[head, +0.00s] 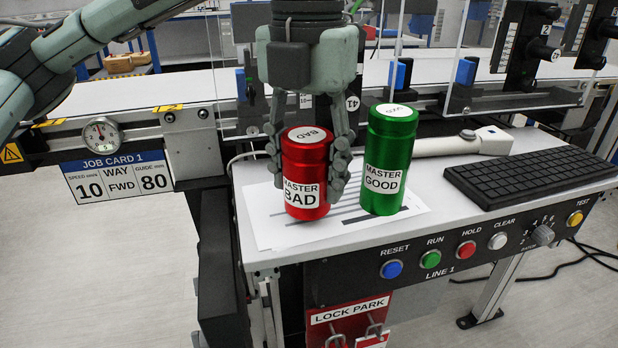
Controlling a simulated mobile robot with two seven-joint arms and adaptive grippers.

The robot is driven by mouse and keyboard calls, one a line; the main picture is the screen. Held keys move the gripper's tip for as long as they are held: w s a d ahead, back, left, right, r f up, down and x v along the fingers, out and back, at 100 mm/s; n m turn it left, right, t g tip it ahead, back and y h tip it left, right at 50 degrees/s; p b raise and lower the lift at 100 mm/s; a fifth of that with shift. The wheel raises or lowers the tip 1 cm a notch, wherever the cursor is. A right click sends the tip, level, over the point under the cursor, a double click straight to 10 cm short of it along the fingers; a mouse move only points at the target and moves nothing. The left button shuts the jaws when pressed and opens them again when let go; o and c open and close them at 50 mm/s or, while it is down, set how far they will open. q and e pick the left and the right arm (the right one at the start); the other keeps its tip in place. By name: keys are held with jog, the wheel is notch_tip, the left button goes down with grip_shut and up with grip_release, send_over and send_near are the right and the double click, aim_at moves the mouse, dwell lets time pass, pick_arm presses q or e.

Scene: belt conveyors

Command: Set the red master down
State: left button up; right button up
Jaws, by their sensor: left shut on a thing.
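The red master (305,196) is a red cylinder labelled "MASTER BAD" with a "BAD" disc on top. It is upright at the left part of the small white desk, over printed sheets. My left gripper (308,165) comes down from above and is shut around it, with a finger on each side. I cannot tell whether its base touches the paper. The green master (384,178), labelled "MASTER GOOD", stands upright on the papers just to the right, apart from the red one. My right gripper is not in view.
The white desk (430,215) also holds a black keyboard (530,176) and a pale handheld scanner (470,143). Its front panel has several buttons and a knob. A conveyor (190,90) with clear guards runs behind. Papers (270,222) lie bare to the left and front.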

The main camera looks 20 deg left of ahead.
pick_arm(q)
jog(key=shift+f, duration=0.65)
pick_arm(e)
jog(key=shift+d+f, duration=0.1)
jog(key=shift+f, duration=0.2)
pick_arm(q)
jog(key=shift+f, duration=0.15)
